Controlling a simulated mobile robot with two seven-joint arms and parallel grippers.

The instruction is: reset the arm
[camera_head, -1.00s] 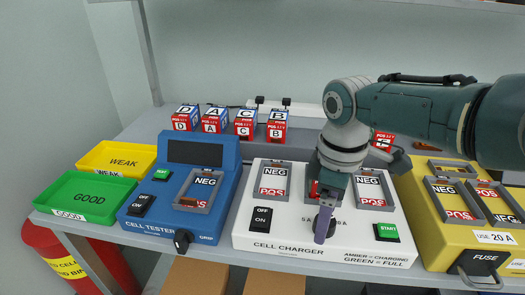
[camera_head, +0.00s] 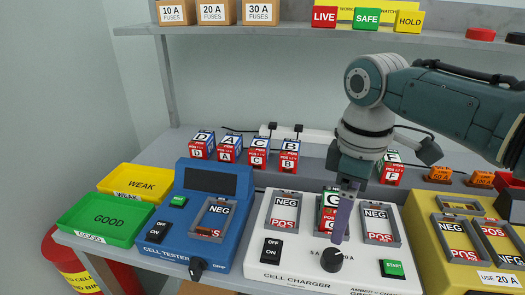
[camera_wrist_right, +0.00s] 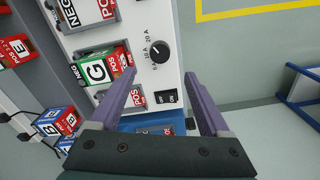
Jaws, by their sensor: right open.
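My right gripper (camera_head: 342,222) hangs over the middle of the white cell charger (camera_head: 262,262), above its black dial (camera_head: 331,259). In the right wrist view its two purple fingers (camera_wrist_right: 160,82) are spread apart with nothing between them. A green, white and red cell marked G (camera_head: 328,200) is at the middle of the charger, partly hidden behind the gripper. It also shows beside the left finger in the right wrist view (camera_wrist_right: 97,71). My left gripper is not in view.
A blue cell tester (camera_head: 182,228), green GOOD tray (camera_head: 143,210) and yellow WEAK tray (camera_head: 165,178) stand left. Cells D (camera_head: 203,144), A, C and B line the back. A shelf (camera_head: 280,32) crosses above.

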